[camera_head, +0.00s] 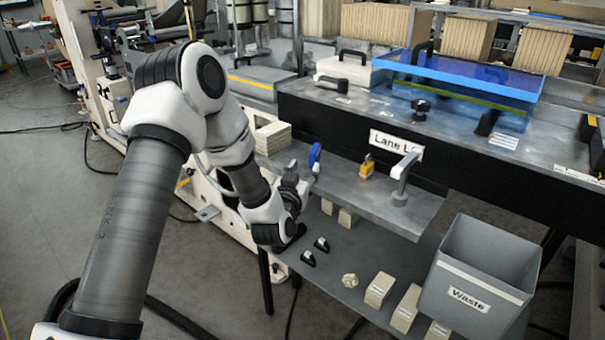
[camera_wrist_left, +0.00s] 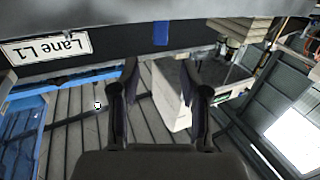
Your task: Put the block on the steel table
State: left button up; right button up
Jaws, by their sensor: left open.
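Several beige blocks lie on the dark lower shelf, including one (camera_head: 379,289) and another (camera_head: 405,308). Two more stand partly under the steel table edge. I cannot tell which is the task's block. The steel table (camera_head: 350,205) is the grey ledge under the Lane L1 sign. My left gripper (camera_head: 297,178) is at its left end, partly hidden by my wrist. In the left wrist view the fingers (camera_wrist_left: 159,98) are apart, with no held object evident. A pale upright surface (camera_wrist_left: 172,98) shows behind them. My right gripper is not in view.
A small blue piece (camera_head: 315,156), a yellow padlock (camera_head: 367,167) and a grey handle (camera_head: 404,176) are on the steel table. A grey Waste bin (camera_head: 478,270) stands at the right. A pale stack (camera_head: 273,138) is behind my left arm.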

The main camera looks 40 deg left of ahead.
pick_arm(q)
jog(key=s+d+f+m+g+h, duration=0.1)
jog(key=s+d+f+g+h, duration=0.2)
jog(key=f, duration=0.6)
jog(key=s+d+f+m+g+h, duration=0.1)
jog(key=s+d+f+g, duration=0.1)
jog(key=s+d+f, duration=0.45)
jog(key=s+d+f+g, duration=0.2)
jog(key=s+f+g, duration=0.2)
jog(key=s, duration=0.5)
jog(key=s+d+f+m+g+h, duration=0.1)
jog(key=s+f+g, duration=0.3)
jog(key=s+f, duration=0.4)
jog(key=s+d+f+g+h, duration=0.1)
jog(key=s+d+f+g, duration=0.2)
jog(key=s+f, duration=0.3)
jog(key=s+g, duration=0.1)
jog(key=s, duration=0.3)
jog(key=shift+s+d, duration=0.25)
jog(key=shift+s, duration=0.05)
